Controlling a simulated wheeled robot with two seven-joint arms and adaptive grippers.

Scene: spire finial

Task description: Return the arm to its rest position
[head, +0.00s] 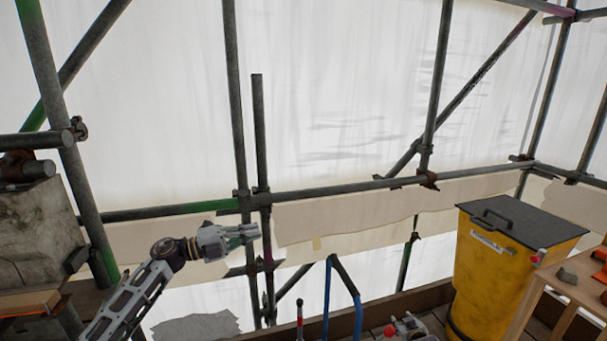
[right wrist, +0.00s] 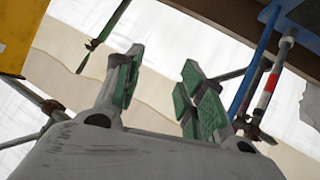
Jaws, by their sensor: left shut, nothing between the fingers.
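My left arm comes in from the lower left in the head view. Its gripper (head: 250,232) is shut and empty, held in the air in front of the scaffold poles and pointing right.
A yellow bin (head: 492,265) with a dark lid stands at the right, beside a wooden bench (head: 570,290). Scaffold poles (head: 240,130) cross before white sheeting. A blue tubular frame (head: 341,275) rises at the lower middle. A stone block (head: 38,235) is at the left.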

